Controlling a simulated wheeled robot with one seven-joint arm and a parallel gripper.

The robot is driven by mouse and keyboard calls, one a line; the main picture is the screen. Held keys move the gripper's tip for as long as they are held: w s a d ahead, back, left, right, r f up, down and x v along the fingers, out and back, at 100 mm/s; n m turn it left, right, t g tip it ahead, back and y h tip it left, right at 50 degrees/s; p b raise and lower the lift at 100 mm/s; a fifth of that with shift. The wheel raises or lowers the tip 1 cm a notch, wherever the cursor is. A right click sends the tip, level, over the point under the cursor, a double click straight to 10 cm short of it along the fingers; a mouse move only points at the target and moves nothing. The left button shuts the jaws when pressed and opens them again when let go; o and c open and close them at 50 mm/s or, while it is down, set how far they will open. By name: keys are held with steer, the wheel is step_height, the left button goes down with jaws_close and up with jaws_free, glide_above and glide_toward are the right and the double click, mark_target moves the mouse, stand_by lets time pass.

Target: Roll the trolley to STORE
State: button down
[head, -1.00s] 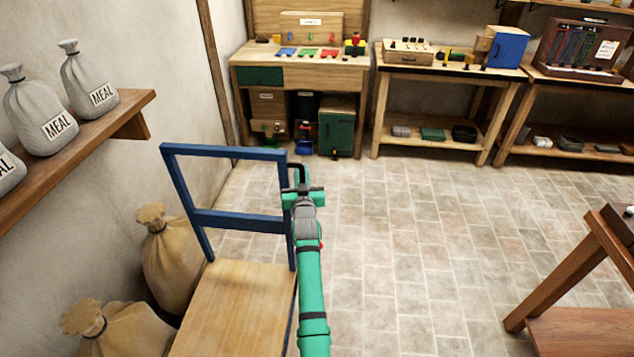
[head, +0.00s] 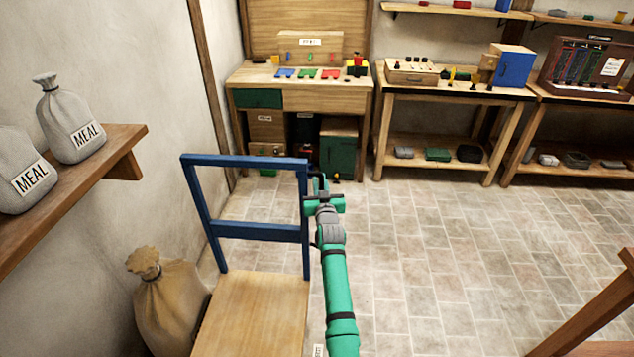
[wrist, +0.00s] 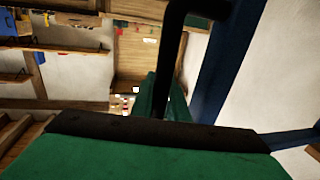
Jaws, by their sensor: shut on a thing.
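The trolley has a blue upright frame (head: 250,232) and a flat wooden deck (head: 250,315), empty where it shows; its near end is cut off by the lower edge. My gripper (head: 320,187) is at the right post of the frame, shut on a black handle there. In the wrist view the black handle (wrist: 172,60) runs down to my green finger (wrist: 160,97), beside the blue post (wrist: 228,65). A small white label (head: 318,350) shows beside the deck, too small to read. I cannot make out a place marked STORE.
A tan sack (head: 168,305) stands close left of the deck, under a wall shelf (head: 70,190) with meal sacks (head: 70,125). A workbench (head: 300,100) stands ahead, with side tables (head: 450,90) to its right. Tiled floor (head: 440,260) is clear right of the trolley. A wooden stand (head: 590,310) is lower right.

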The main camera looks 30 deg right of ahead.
steer(key=shift+r, duration=0.1)
steer(key=c, duration=1.7)
jaws_free()
steer(key=shift+w+d, duration=0.1)
steer(key=shift+c, duration=0.2)
steer(key=shift+s, duration=0.2)
steer(key=v, duration=1)
steer(key=shift+s, duration=0.2)
steer(key=shift+a, duration=0.3)
